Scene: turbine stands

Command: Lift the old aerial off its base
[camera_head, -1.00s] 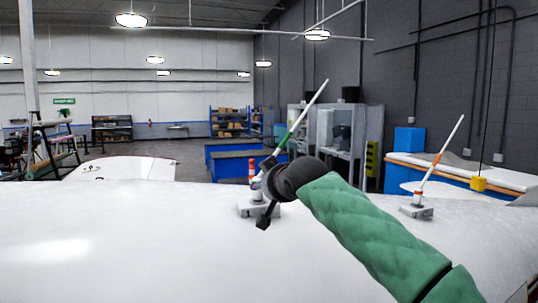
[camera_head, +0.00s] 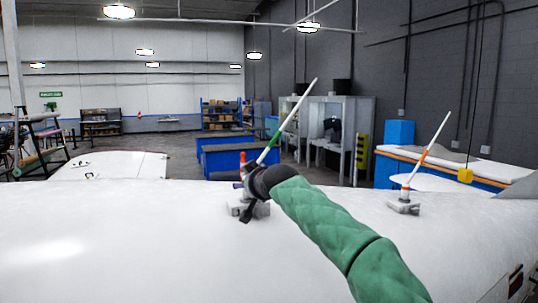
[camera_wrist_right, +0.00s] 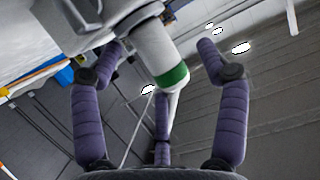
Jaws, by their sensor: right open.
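A white aerial with a green band (camera_head: 288,122) leans up and to the right from a grey base (camera_head: 261,211) on the white curved surface. My right gripper (camera_head: 245,198) is at its lower end, hiding the joint and part of the base. In the right wrist view, the open purple fingers (camera_wrist_right: 160,85) stand on both sides of the aerial with the green band (camera_wrist_right: 172,78), with gaps showing; a third finger is behind it. A second white aerial with an orange band (camera_head: 428,145) stands on its own base (camera_head: 404,206) to the right. My left gripper is not in view.
The white curved surface (camera_head: 120,240) fills the foreground and is clear on the left. An orange-and-white post (camera_head: 242,160) rises just behind the gripper. Blue-sided tables (camera_head: 228,160) stand farther back.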

